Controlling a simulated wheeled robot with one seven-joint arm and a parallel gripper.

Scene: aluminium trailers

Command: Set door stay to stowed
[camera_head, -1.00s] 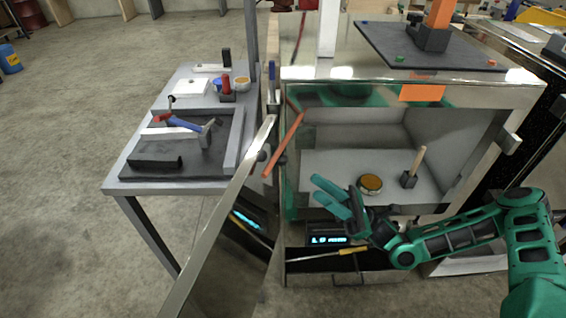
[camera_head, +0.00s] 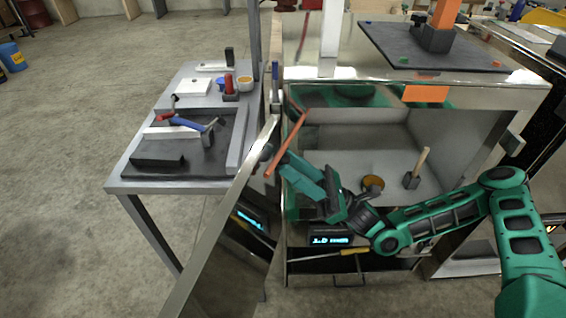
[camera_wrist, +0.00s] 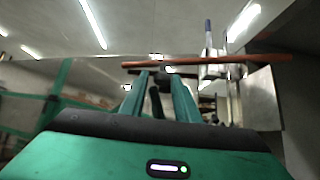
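The door stay, an orange-red bar (camera_head: 287,141), slants down from the upper left edge of the box opening toward the open metal door (camera_head: 232,195). In the wrist view the stay (camera_wrist: 225,60) runs nearly level across the picture, at the tips of my fingers. My gripper (camera_head: 286,164) is just right of the stay's lower half, its teal fingers apart. In the wrist view the gripper (camera_wrist: 160,76) is open, with a dark round part between the fingertips. I cannot tell whether the fingers touch the stay.
Inside the box are a round orange-topped tin (camera_head: 373,183) and a wooden-handled block (camera_head: 417,168). Below are a lit display (camera_head: 331,240) and a yellow-handled tool (camera_head: 352,251). A grey table (camera_head: 125,186) with tools stands left of the door.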

